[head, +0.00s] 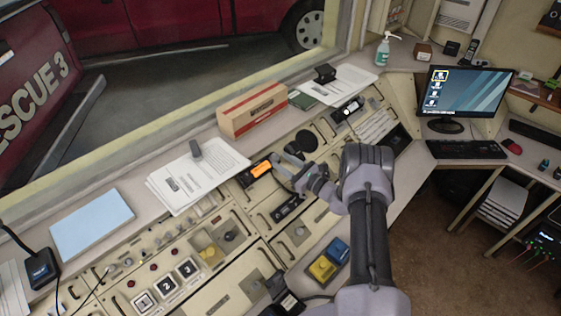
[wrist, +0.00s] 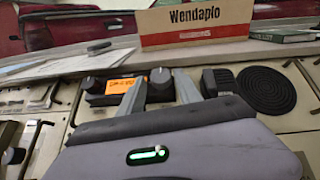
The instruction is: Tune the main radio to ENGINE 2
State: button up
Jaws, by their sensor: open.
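The radio with an orange lit display (head: 261,169) is set in the sloped console panel, below the cardboard box. In the wrist view its orange display (wrist: 126,84) carries dark text too small to read surely. A dark knob (wrist: 93,86) sits left of the display and another dark knob (wrist: 161,77) sits right of it. My gripper (head: 283,172) is at the radio's right end. In the wrist view my gripper (wrist: 162,76) is open, with one finger on each side of the right knob. I cannot tell whether the fingers touch it.
The cardboard box (head: 252,110) and papers (head: 197,176) lie on the ledge behind. Another black unit (head: 286,208) is in the panel below. A monitor (head: 463,92) stands at right.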

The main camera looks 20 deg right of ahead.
jog(key=shift+x, duration=0.9)
grip_shut()
jog(key=shift+a+m+h, duration=0.1)
jog(key=shift+m+h, duration=0.2)
jog(key=m+h, duration=0.2)
jog(key=m, duration=0.1)
jog(key=m+t+h+p, duration=0.1)
jog(key=h, duration=0.1)
jog(key=shift+s+a+r+m, duration=0.1)
jog(key=shift+a+m, duration=0.2)
jog(key=shift+m, duration=0.1)
jog(key=shift+a+m+g+h+p, duration=0.15)
jog(key=shift+m+g+h+p, duration=0.15)
jog(key=shift+m+h, duration=1.35)
jog(key=shift+a+m+g+h+p, duration=0.15)
jog(key=shift+m+g+h+p, duration=0.15)
jog(key=shift+m+h, duration=1.3)
jog(key=shift+m, duration=0.25)
